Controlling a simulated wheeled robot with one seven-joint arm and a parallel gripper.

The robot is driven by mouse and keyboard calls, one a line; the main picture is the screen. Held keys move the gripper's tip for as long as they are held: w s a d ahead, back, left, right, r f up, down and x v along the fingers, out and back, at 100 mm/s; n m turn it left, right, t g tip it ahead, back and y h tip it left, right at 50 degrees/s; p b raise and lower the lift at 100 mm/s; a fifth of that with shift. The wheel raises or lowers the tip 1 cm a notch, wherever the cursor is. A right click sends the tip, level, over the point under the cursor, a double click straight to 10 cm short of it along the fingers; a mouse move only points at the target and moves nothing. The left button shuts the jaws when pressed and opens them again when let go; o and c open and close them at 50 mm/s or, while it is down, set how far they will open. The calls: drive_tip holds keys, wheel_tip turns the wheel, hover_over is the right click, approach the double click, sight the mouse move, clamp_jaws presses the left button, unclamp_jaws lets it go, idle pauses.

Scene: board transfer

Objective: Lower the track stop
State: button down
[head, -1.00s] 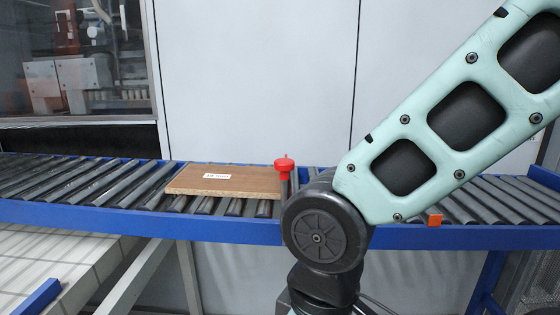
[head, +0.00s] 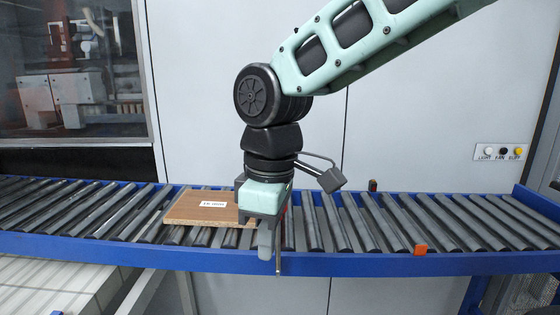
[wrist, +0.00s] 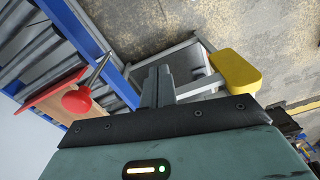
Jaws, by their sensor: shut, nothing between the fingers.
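The track stop shows in the wrist view as a red ball knob (wrist: 77,101) on a thin metal rod, beside the blue rail. In the head view my arm mostly hides it. A brown board (head: 205,212) with a white label lies flat on the rollers, just left of my gripper; its edge also shows in the wrist view (wrist: 48,97). My gripper (head: 268,240) points down at the conveyor's near blue rail. Its fingers (wrist: 158,85) are shut and empty, apart from the red knob in the wrist view.
The roller conveyor's blue near rail (head: 350,263) runs across the view. An orange block (head: 420,249) sits on it at right. Rollers right of my gripper are bare. A yellow pad (wrist: 236,72) on a grey frame shows in the wrist view. Wall buttons (head: 503,151) are at right.

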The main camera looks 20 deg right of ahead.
drive_tip(key=w+d+r+n+p, duration=0.1)
drive_tip(key=w+d+r+p, duration=0.1)
drive_tip(key=w+r, duration=0.3)
drive_tip(key=w+d+r+n+p, duration=0.1)
drive_tip(key=w+d+r+p, duration=0.2)
drive_tip(key=r, duration=0.8)
drive_tip(key=shift+w+d+r, duration=0.3)
drive_tip(key=shift+w+d, duration=0.55)
drive_tip(key=shift+d, duration=0.15)
drive_tip(key=shift+f+p, duration=0.1)
drive_tip(key=shift+p, duration=0.2)
drive_tip(key=f+p, duration=0.1)
drive_tip(key=f, duration=0.3)
drive_tip(key=f+p, duration=0.1)
drive_tip(key=f, duration=0.4)
drive_tip(key=f+p, duration=0.1)
drive_tip(key=f, duration=0.3)
drive_tip(key=shift+w+a+f, duration=0.2)
drive_tip(key=shift+a+f, duration=0.05)
drive_tip(key=shift+f, duration=0.15)
drive_tip(key=shift+f, duration=0.1)
